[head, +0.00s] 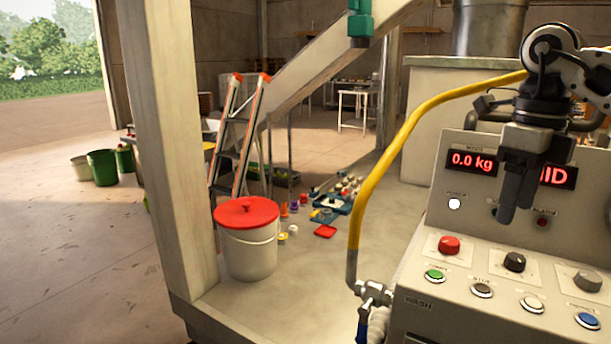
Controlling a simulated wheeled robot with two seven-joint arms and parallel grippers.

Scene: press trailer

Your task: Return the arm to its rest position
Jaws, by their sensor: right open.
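My right gripper (508,200) hangs in front of the control panel (460,215) at the right of the head view, its dark fingers pointing down. It is open and holds nothing that I can see. My white and black right arm comes in from the upper right. The fingers cover part of the red displays and some lamps behind them; one display reads 0.0 kg (472,162). Below the fingertips, the panel has a red knob (448,245), a black knob (514,262) and a green button (434,275). My left gripper is not in view.
A yellow hose (357,200) curves from a valve (372,292) up to the right, left of the panel. A white bucket with a red lid (247,240) stands beside a thick beam (165,150). A ladder (238,140) and small items stand behind. The concrete floor at left is mostly clear.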

